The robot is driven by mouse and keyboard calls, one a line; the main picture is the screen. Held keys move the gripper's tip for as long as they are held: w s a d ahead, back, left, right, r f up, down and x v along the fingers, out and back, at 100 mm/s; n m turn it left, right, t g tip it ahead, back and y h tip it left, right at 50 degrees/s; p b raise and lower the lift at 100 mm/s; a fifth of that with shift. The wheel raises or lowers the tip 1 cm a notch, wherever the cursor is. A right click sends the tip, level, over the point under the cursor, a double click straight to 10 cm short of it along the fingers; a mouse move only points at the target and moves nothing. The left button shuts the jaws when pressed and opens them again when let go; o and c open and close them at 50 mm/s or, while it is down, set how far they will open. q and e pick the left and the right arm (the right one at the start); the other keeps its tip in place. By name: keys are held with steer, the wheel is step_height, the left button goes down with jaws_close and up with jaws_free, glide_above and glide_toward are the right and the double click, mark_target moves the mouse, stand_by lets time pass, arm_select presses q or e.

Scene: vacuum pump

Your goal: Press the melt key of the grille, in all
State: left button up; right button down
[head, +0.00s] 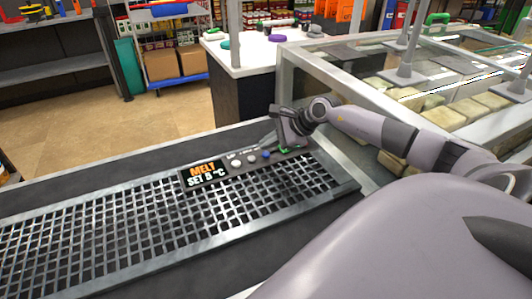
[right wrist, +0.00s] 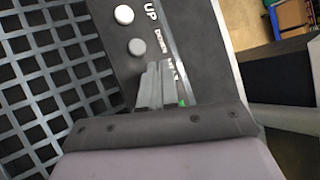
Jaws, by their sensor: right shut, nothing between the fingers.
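The grille (head: 150,232) is a long metal lattice with a dark control strip along its far edge. Its display (head: 203,174) reads "MELT" and "SET 8 °C". To the right of it sit a white key (head: 236,162), a grey key (head: 252,158) and a blue key (head: 266,154). My right gripper (head: 283,147) is shut and empty, at the strip's right end by a green spot. In the right wrist view its fingertips (right wrist: 158,68) lie over the strip just past the "DOWN" key (right wrist: 137,46). They hide the blue key and part of the last label; contact cannot be told.
A glass-sided case (head: 440,85) with pale blocks stands right of the strip, close to my right arm. A white-topped counter (head: 245,50) is behind. Open floor (head: 70,135) lies to the left, with shelves beyond.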

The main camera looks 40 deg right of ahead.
mark_target(269, 155)
steer(key=shift+r+p, duration=1.3)
steer(key=shift+r, duration=1.2)
steer(key=shift+f, duration=0.1)
